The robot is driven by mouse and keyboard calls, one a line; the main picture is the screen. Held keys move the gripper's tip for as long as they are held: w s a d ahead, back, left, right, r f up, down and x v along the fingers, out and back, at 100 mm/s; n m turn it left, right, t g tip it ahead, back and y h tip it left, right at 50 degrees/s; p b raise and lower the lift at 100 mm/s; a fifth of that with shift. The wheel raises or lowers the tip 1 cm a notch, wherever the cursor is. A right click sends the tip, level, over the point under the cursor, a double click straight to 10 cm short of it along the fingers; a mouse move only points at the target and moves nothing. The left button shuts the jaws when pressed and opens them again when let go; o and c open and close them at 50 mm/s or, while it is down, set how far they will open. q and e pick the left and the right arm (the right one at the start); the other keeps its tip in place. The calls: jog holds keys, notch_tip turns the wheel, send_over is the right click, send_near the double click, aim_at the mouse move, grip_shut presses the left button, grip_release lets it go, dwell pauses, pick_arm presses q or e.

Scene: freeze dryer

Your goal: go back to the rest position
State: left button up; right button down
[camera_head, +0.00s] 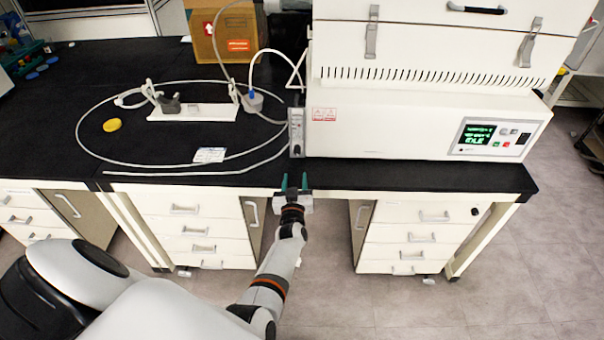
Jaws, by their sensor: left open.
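My left gripper (294,183) is at the front edge of the black bench, below the left front corner of the freeze dryer. Its two green-grey fingers are apart and point toward the bench, with nothing seen between them. My left arm reaches up to it from the bottom left of the view. The white freeze dryer (400,130) stands on the bench, and its small screen (478,136) is lit with green text. My right gripper is not in view.
The black bench top (50,130) carries a looped clear tube, a white holder (193,112), a yellow object (112,125) and a cardboard box (222,32). White drawer units (195,228) stand below. Grey floor (540,280) is open at the right.

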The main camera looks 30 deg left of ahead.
pick_arm(q)
jog(key=s+d+f+m+g+h+b, duration=0.1)
jog(key=s+d+f+m+g+h, duration=0.4)
jog(key=s+f, duration=0.75)
jog(key=s+d+f+m+g+h, duration=0.1)
jog(key=s+d+f+m+h, duration=0.15)
jog(key=s+d+f, duration=0.9)
jog(key=s+a+f+m+g+h, duration=0.1)
jog(key=s+f+g, duration=0.3)
jog(key=s, duration=1)
jog(key=s+f+m+g+b, duration=0.1)
jog(key=s+f+g, duration=0.3)
jog(key=s+f, duration=0.6)
jog(key=s, duration=0.4)
jog(key=shift+s+a+f+h, duration=0.2)
jog(key=shift+s+a+h, duration=0.15)
jog(key=shift+a, duration=0.05)
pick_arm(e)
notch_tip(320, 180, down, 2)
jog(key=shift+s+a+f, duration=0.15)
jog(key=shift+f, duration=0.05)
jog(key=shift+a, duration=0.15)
